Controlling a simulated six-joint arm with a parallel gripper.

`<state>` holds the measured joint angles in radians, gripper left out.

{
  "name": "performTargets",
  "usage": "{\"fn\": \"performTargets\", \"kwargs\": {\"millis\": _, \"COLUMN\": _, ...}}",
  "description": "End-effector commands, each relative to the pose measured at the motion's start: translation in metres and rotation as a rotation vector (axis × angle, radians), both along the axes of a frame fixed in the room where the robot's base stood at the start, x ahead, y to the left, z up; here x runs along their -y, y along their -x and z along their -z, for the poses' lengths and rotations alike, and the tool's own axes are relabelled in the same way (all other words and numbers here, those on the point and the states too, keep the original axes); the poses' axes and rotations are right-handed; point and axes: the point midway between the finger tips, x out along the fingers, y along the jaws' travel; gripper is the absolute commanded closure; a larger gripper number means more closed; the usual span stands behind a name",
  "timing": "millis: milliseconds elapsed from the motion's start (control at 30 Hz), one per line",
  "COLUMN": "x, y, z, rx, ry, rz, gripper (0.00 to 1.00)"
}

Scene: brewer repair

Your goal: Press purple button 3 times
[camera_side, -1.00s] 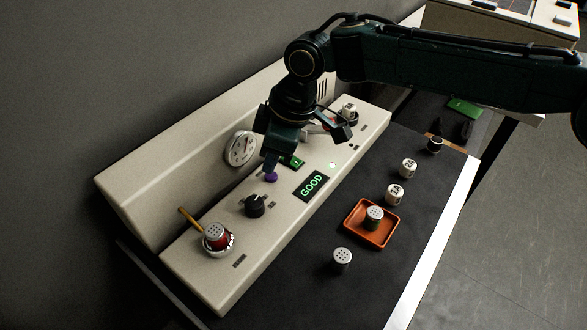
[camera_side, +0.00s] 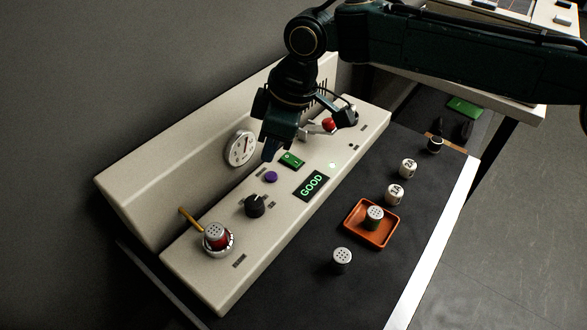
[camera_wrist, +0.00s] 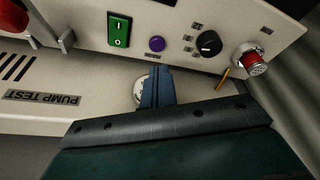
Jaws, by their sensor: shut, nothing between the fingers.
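The purple button (camera_side: 271,177) sits on the beige panel, between the green switch (camera_side: 292,160) and the black knob (camera_side: 255,205). In the wrist view the purple button (camera_wrist: 157,44) is fully uncovered, just beyond the fingertips. My gripper (camera_side: 267,156) is shut and empty. Its tip is above the button with a visible gap in the side view. In the wrist view the blue fingers (camera_wrist: 156,72) are together and point toward the button. The display (camera_side: 312,185) reads GOOD in green.
A round gauge (camera_side: 240,147) is on the upright back wall, close to my gripper. A red-ended lever (camera_side: 329,125) is behind it. A red cartridge (camera_side: 216,237) stands at the panel's left end. An orange tray (camera_side: 352,226) and several small canisters are on the dark mat.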

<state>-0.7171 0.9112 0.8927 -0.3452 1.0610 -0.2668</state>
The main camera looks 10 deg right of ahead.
Motion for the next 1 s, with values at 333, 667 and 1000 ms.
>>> {"fn": "performTargets", "kwargs": {"millis": 333, "x": 0.0, "y": 0.0, "z": -0.02, "rx": 0.001, "ry": -0.001, "rz": -0.001, "gripper": 1.0}}
{"fn": "performTargets", "kwargs": {"millis": 667, "x": 0.0, "y": 0.0, "z": -0.042, "rx": 0.001, "ry": -0.001, "rz": 0.0, "gripper": 1.0}}
{"fn": "performTargets", "kwargs": {"millis": 1000, "x": 0.0, "y": 0.0, "z": -0.059, "rx": 0.001, "ry": 0.0, "rz": 0.0, "gripper": 1.0}}
